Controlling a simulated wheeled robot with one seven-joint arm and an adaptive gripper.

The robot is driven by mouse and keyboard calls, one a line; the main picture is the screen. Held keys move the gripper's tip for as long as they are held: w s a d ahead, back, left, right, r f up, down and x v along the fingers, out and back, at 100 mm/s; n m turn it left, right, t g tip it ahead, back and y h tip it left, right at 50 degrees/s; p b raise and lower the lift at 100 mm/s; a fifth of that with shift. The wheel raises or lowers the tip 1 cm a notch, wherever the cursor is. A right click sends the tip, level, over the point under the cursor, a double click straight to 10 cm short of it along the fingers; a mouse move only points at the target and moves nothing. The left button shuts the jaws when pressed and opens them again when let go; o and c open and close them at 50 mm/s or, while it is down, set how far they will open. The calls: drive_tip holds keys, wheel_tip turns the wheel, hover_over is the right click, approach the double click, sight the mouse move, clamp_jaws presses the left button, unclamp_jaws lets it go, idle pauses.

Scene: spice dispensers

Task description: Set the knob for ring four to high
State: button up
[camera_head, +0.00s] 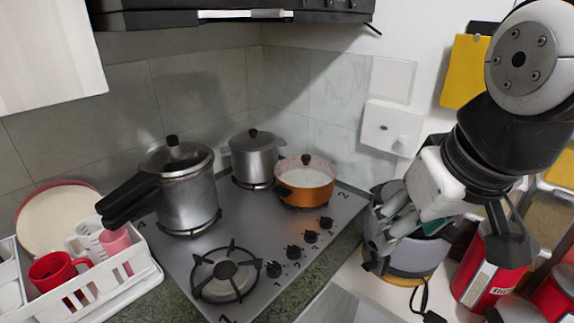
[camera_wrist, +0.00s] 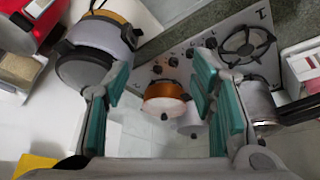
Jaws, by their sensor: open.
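The steel hob (camera_head: 240,225) has a row of black knobs along its right edge. The knob farthest back (camera_head: 326,223), nearest the orange pot, appears to be the one numbered 4; its small label is hard to read. The other knobs (camera_head: 294,252) run forward from it. In the wrist view the far knob (camera_wrist: 157,70) shows between the fingers, beyond them. My gripper (camera_head: 388,238) is open and empty, right of the hob and apart from the knobs, in front of a grey cooker. Its teal finger pads also show in the wrist view (camera_wrist: 161,66). The knob's setting is too small to tell.
An orange pot (camera_head: 305,193), a steel pot (camera_head: 252,160) and a pressure cooker (camera_head: 186,193) stand on the hob. The front burner (camera_head: 226,270) is bare. The grey cooker (camera_head: 403,258) and a red canister (camera_head: 488,279) stand at right. A white dish rack (camera_head: 98,289) is at left.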

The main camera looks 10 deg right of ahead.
drive_tip(key=w+n+g+b, duration=0.1)
drive_tip(key=w+n+b, duration=0.1)
drive_tip(key=w, duration=0.8)
drive_tip(key=n+g+b, duration=0.4)
drive_tip(key=n, duration=0.2)
hover_over(328, 218)
wheel_tip(328, 218, down, 15)
wheel_tip(328, 218, down, 14)
drive_tip(key=shift+p, duration=0.7)
drive_tip(key=c, duration=1.1)
